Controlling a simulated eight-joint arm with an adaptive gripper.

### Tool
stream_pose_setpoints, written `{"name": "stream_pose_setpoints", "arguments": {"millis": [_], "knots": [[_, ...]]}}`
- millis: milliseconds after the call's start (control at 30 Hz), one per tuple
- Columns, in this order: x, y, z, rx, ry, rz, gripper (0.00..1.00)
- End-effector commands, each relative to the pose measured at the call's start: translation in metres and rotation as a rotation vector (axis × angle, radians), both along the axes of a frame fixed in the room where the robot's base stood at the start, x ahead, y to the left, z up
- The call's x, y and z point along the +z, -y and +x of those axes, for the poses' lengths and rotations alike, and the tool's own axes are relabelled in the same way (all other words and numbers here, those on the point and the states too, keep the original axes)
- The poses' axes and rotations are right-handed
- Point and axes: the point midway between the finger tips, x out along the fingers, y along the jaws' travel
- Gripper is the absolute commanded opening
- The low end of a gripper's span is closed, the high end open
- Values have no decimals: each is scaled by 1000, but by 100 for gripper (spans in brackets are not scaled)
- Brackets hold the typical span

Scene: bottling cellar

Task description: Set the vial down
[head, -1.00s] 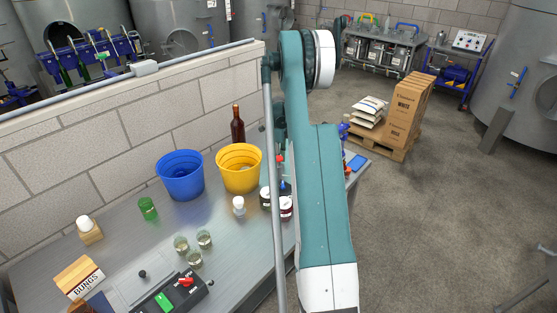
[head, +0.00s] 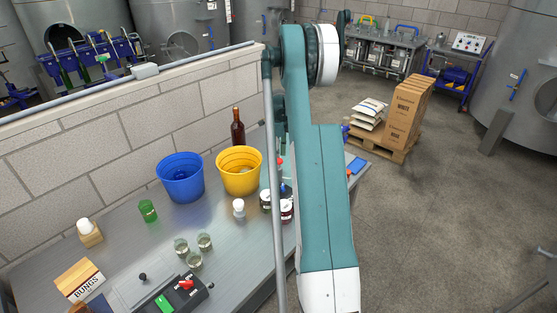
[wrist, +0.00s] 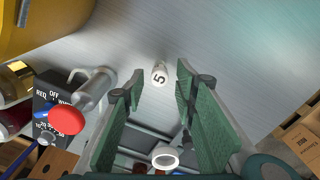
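The vial (wrist: 159,74) is a small white cylinder with a dark 5 on it, in the upper middle of the wrist view, against the grey bench top. It appears in the gap between the tips of my gripper (wrist: 159,88). The green-padded fingers are apart, with bench visible on both sides of the vial, and neither finger visibly touches it. I cannot tell if its base rests on the bench. In the head view my arm hides the gripper and I cannot make out the vial.
In the wrist view a red knob (wrist: 68,121) on a metal fitting and a dark labelled box (wrist: 50,100) stand left of the fingers. A white ring-shaped top (wrist: 166,156) shows low between them. In the head view the yellow bucket (head: 239,184) and dark jars (head: 287,210) stand near my arm.

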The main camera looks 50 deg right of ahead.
Motion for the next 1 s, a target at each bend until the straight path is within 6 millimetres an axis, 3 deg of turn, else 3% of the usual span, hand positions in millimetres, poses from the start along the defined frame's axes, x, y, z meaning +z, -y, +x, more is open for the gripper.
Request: {"name": "stream_pose_setpoints", "arguments": {"millis": [300, 500, 1000], "knots": [[52, 0, 0, 0, 0, 0, 29], [71, 0, 0, 0, 0, 0, 29], [77, 0, 0, 0, 0, 0, 29]]}}
